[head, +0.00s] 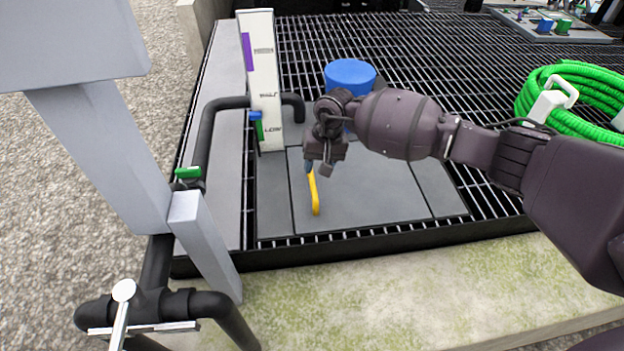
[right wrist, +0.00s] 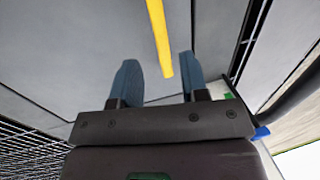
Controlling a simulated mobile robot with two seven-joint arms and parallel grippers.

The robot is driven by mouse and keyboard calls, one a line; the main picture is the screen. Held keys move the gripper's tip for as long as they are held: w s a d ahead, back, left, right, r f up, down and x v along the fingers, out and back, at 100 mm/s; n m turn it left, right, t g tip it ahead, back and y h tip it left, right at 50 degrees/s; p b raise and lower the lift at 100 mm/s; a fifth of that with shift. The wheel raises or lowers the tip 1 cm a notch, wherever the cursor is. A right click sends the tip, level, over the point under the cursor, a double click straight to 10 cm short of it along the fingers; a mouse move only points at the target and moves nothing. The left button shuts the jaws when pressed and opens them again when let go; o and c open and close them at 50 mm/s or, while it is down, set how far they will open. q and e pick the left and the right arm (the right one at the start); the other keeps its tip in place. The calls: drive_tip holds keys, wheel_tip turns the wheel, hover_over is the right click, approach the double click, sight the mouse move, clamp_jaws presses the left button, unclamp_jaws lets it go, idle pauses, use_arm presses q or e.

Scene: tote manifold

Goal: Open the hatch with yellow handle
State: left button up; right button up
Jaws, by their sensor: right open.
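The yellow handle (head: 315,194) lies along a grey hatch panel (head: 370,190) set into the black grating. The panel looks flat and closed. My right gripper (head: 309,167) is just above the far end of the handle, pointing down. In the right wrist view the yellow handle (right wrist: 160,35) runs in from the top, and its end lies between the two blue fingertips of my right gripper (right wrist: 157,78). The fingers are open with a gap on both sides of the handle. I cannot tell whether the handle is at fingertip depth. My left gripper is not in view.
A blue cylinder (head: 350,75) stands behind my right gripper. A coiled green hose (head: 575,100) lies at right. Black pipes (head: 205,135) run along the left. A concrete ledge (head: 380,295) borders the front.

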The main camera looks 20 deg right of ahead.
sight(313, 182)
drive_tip(key=f, duration=0.2)
drive_tip(key=a+f+b, duration=0.1)
drive_tip(key=f, duration=0.2)
drive_tip(key=shift+w, duration=0.15)
clamp_jaws()
